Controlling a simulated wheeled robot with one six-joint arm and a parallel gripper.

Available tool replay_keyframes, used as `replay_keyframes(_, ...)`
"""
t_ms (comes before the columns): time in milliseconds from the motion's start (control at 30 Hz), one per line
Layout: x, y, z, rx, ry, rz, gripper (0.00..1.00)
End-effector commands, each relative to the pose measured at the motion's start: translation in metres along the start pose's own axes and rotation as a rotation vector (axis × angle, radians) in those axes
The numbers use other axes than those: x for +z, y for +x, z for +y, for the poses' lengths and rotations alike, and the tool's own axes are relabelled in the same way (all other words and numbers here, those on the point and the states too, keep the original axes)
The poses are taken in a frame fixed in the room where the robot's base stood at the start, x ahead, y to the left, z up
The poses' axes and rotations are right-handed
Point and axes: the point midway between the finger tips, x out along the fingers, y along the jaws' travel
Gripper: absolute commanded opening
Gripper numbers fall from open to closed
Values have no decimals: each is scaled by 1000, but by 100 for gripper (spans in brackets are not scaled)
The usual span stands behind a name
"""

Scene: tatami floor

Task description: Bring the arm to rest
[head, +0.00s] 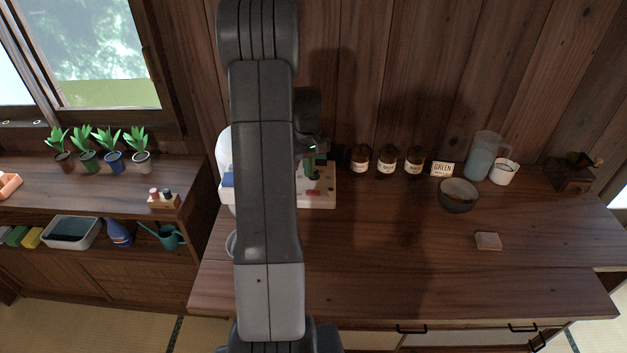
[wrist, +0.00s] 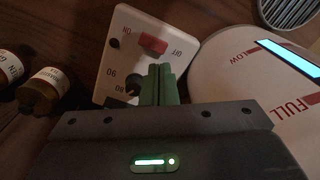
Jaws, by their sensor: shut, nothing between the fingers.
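My arm rises in front of the head camera and covers the middle left of that view. My gripper (wrist: 158,84) shows in the wrist view with its green fingers shut together and nothing between them. The fingertips are over a pale control panel (wrist: 120,55) with a red switch (wrist: 153,44) marked ON and OFF. In the head view my gripper (head: 311,166) is partly hidden behind my arm, above the panel's base (head: 322,199) on the counter. I cannot tell whether the fingertips touch the panel.
A white round appliance (wrist: 230,70) marked LOW and FULL stands beside the panel. Several brown jars (head: 387,161), a dark bowl (head: 457,198), a pitcher (head: 483,156), a white cup (head: 503,172) and a grinder (head: 573,175) stand rightward. The counter's front (head: 400,260) is clear. Potted plants (head: 113,160) line the left shelf.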

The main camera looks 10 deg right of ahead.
Motion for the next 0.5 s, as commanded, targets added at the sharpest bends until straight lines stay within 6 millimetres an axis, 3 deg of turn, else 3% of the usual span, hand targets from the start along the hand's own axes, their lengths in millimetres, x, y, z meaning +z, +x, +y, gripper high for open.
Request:
replay_keyframes(300, 0, 2, 0, 0, 0, 0, 0)
replay_keyframes(500, 0, 15, 0, 0, 0, -1, 0)
